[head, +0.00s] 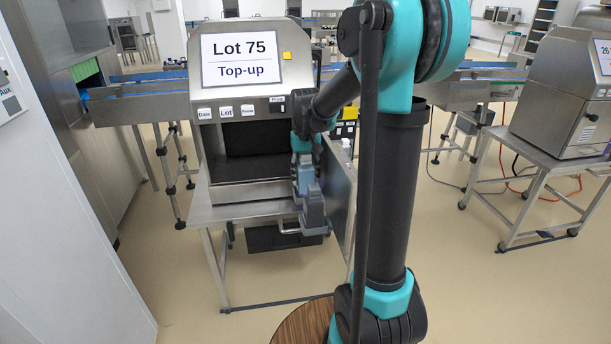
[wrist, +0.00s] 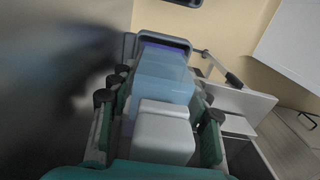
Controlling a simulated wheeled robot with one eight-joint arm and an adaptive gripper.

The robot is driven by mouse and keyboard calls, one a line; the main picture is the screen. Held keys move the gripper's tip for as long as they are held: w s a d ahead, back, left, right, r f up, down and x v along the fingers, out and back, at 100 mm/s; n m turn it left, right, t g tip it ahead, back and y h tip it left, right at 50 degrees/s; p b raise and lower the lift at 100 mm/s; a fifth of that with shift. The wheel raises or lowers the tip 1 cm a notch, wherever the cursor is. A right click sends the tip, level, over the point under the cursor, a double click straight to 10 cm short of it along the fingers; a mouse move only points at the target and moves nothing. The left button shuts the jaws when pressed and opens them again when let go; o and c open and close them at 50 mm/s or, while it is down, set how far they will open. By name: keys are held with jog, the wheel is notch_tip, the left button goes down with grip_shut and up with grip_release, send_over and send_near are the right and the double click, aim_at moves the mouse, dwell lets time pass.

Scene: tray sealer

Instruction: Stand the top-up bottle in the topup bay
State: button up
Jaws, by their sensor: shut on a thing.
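The top-up bottle shows in the wrist view as a translucent blue body (wrist: 165,88) with a white block-shaped end (wrist: 163,137) nearest the camera. My gripper (wrist: 160,98) is shut on it, with fingers along both sides. A grey open-rimmed holder (wrist: 184,43), which looks like the topup bay, lies at the bottle's far end. In the head view my gripper (head: 305,168) points down over a grey holder (head: 313,212) at the machine's front right. Whether the bottle is inside the holder or just above it I cannot tell.
The steel machine (head: 240,75) carries a "Lot 75 Top-up" sign and stands on a steel table (head: 235,211). An upright dark panel (head: 338,195) stands close to the right of my gripper. Another machine (head: 565,85) stands at the right. Floor in front is clear.

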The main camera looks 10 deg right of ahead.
aim_at(306, 157)
jog(key=shift+f, duration=0.45)
jog(key=shift+f, duration=0.25)
dwell(0.3)
jog(key=o, duration=1.6)
jog(key=shift+c, duration=0.7)
jog(key=shift+r, duration=4)
